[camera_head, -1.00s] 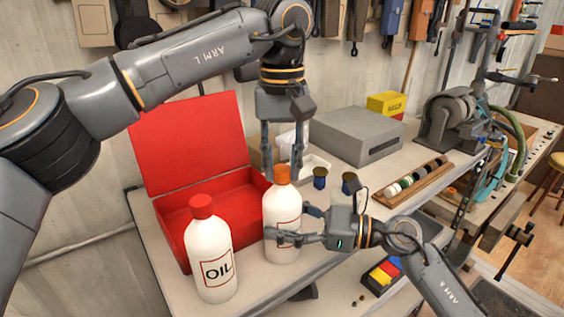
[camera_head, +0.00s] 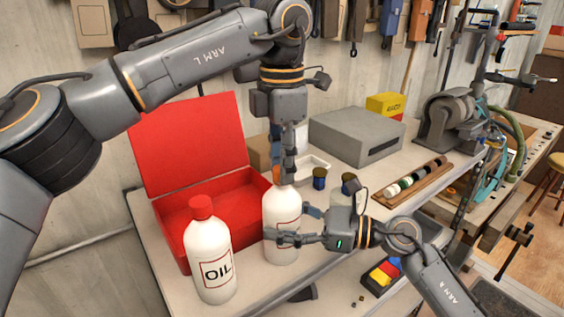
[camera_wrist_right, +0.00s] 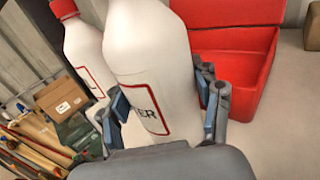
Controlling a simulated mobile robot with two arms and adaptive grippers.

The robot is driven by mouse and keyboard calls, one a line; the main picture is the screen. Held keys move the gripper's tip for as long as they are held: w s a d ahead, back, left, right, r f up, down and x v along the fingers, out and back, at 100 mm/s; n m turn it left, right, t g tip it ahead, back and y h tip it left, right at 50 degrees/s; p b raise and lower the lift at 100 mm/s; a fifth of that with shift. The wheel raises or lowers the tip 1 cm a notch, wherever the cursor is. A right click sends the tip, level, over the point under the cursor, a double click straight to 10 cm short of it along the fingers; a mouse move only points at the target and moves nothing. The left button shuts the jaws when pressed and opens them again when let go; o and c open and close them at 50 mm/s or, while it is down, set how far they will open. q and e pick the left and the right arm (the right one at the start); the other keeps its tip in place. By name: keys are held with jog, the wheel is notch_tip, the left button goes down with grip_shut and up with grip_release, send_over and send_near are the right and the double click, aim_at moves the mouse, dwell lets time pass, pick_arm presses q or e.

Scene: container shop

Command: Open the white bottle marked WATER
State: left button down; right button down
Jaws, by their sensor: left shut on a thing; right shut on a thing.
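The white bottle (camera_head: 281,209) with a red-framed label stands upright on the table. In the right wrist view the bottle (camera_wrist_right: 150,50) shows part of its label, ending in "TER". My right gripper (camera_head: 290,226) is shut around its body from the right; both fingers flank it in the wrist view (camera_wrist_right: 165,100). My left gripper (camera_head: 284,168) points down from above and is shut on the orange cap (camera_head: 277,176) at the bottle's top. The fingers hide most of the cap, so I cannot tell whether it has turned.
A white OIL bottle (camera_head: 208,245) with a red cap stands close on the left. An open red box (camera_head: 190,145) lies behind both bottles. Two small dark jars, one here (camera_head: 319,178), a grey box (camera_head: 357,134) and a wooden rack (camera_head: 410,181) stand to the right.

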pick_arm(q)
jog(key=n, duration=0.9)
jog(key=shift+n, duration=0.4)
jog(key=n, duration=0.3)
jog(key=shift+w+n, duration=0.1)
jog(key=shift+n, duration=0.3)
pick_arm(e)
jog(key=shift+s, duration=0.1)
pick_arm(q)
jog(key=n, duration=0.4)
jog(key=shift+a, duration=0.1)
jog(key=n, duration=0.3)
jog(key=shift+r+n, duration=0.1)
jog(key=shift+n, duration=0.2)
jog(key=n, duration=0.3)
jog(key=shift+n, duration=0.4)
pick_arm(e)
jog(key=shift+r, duration=0.1)
pick_arm(q)
jog(key=n, duration=0.3)
jog(key=shift+a+n, duration=0.1)
jog(key=shift+n, duration=0.3)
jog(key=n, duration=0.4)
jog(key=shift+n, duration=0.4)
